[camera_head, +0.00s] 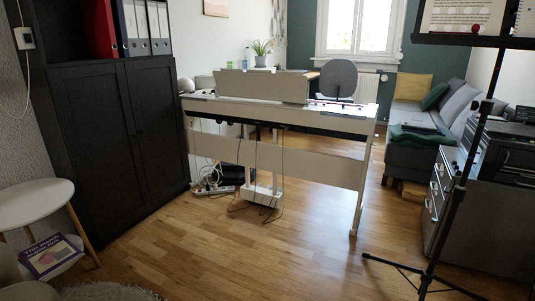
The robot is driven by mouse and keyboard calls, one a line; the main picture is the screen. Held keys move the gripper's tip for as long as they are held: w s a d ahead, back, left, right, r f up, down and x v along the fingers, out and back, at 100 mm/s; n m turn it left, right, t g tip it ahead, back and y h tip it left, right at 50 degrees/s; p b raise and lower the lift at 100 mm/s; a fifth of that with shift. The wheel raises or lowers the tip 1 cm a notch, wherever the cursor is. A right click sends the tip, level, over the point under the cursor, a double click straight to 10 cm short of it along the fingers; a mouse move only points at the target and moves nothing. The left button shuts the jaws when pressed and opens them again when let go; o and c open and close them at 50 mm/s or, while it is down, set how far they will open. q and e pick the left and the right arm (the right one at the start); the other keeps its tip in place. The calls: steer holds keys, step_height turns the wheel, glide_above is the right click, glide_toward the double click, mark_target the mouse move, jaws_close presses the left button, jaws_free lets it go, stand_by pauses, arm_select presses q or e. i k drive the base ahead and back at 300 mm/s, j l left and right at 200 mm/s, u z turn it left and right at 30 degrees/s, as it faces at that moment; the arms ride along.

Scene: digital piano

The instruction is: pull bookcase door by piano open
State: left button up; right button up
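A black bookcase (50,48) stands at the left against the wall. Its lower part has two dark doors, a left door (92,150) and a right door (157,120). Both look shut, meeting at a vertical seam. Any handles are too dark and small to make out clearly. The light-coloured digital piano (270,160) stands right of the bookcase, seen from its back, close to the right door's side. Neither of my grippers shows in this view.
Cables and a power strip (213,188) lie by the piano. A black music stand (462,180) is at right. The wooden floor (230,255) in front is clear.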

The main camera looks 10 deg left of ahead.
mark_target(152, 85)
steer(key=i+u, duration=0.25)
steer(key=i, duration=0.45)
steer(key=i+u, duration=0.2)
steer(key=i, duration=0.5)
steer(key=i+l+u, duration=0.25)
steer(key=i, duration=0.45)
